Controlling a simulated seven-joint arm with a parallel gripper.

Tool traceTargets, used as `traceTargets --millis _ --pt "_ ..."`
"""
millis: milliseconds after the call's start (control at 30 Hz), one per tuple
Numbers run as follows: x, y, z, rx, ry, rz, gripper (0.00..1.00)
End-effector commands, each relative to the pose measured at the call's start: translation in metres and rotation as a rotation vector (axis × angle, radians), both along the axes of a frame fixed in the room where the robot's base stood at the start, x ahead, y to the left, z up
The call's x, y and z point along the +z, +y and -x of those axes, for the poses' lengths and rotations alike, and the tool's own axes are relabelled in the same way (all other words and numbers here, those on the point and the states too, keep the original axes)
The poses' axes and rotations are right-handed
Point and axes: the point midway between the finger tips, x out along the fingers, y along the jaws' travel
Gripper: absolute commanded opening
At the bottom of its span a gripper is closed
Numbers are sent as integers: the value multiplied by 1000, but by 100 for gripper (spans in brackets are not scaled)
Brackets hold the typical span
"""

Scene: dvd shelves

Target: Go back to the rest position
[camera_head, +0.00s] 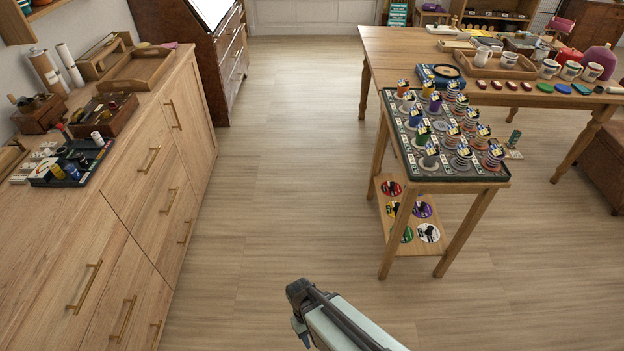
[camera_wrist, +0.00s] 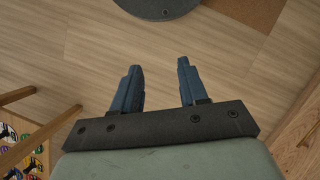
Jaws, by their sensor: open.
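My gripper (camera_wrist: 158,85) shows in the wrist view with its two blue-grey fingers apart and nothing between them. Beyond the fingers is bare wooden floor (camera_wrist: 85,65). In the head view my arm and gripper (camera_head: 299,325) reach in from the bottom edge, over open floor between the drawer cabinet and the small stand. The fingertips are small and partly hidden there. The gripper touches nothing that I can see.
A wooden drawer cabinet (camera_head: 105,245) runs along the left. On the right a small stand (camera_head: 455,225) bears a dark tray (camera_head: 490,178) of spools, with discs on its lower shelf. A larger table (camera_head: 400,45) stands behind. The floor between (camera_head: 285,160) is clear.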

Motion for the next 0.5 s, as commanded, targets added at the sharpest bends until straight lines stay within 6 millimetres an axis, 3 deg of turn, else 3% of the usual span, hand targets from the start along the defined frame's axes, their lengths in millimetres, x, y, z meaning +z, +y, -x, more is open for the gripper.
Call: traceTargets --millis 33,200,500 --pt "-5 -17 7 -35 19 11 43" --pt "-20 -61 27 -138 75 38 43" --pt "-40 -120 65 -319 167 65 43"
